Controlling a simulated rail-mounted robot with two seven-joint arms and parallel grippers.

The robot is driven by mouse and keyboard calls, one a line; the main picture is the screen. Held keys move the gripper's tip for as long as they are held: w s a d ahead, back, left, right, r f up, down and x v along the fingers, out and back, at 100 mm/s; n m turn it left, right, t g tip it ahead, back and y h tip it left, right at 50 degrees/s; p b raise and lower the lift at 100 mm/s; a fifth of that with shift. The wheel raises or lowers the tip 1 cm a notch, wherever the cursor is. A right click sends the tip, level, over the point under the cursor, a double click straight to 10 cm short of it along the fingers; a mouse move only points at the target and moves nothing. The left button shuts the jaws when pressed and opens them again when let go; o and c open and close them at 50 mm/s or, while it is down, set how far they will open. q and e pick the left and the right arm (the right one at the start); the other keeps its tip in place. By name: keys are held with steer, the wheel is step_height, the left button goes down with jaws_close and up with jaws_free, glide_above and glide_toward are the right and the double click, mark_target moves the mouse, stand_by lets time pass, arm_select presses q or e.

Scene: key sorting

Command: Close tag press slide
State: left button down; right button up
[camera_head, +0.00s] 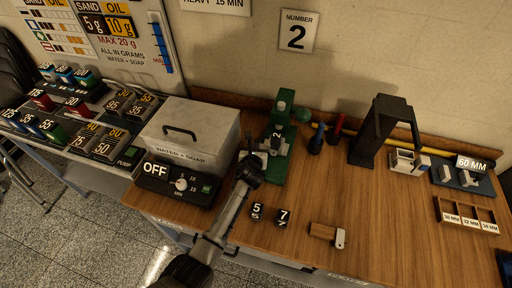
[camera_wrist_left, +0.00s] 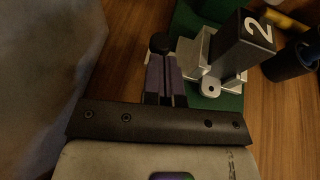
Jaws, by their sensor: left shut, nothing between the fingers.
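The tag press (camera_head: 272,165) has a green base and stands at the back of the wooden table, left of centre. A dark block marked 2 (camera_head: 277,137) sits on it. In the left wrist view the block (camera_wrist_left: 245,38) stands by a silver metal slide part (camera_wrist_left: 195,55), with a black knob (camera_wrist_left: 159,42) beside it. My left gripper (camera_head: 252,158) is shut and empty at the left side of the press. Its purple-grey fingers (camera_wrist_left: 164,78) are close to the silver part and knob; I cannot tell whether they touch. My right gripper is not in view.
A grey water-and-soap box (camera_head: 189,136) stands close on the left of my arm. Two dark tags, 5 (camera_head: 257,211) and 7 (camera_head: 282,217), lie in front. Red and blue handled items (camera_head: 318,138) stand right of the press.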

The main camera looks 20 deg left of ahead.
mark_target(259, 140)
arm_select(q)
steer(key=shift+w, duration=0.3)
steer(key=w+b, duration=0.1)
steer(key=w, duration=0.2)
steer(key=shift+w+a, duration=0.1)
steer(key=shift+a, duration=0.05)
steer(key=shift+w+f, duration=0.1)
steer(key=shift+f, duration=0.05)
steer(key=shift+a+f, duration=0.1)
steer(key=shift+f, duration=0.1)
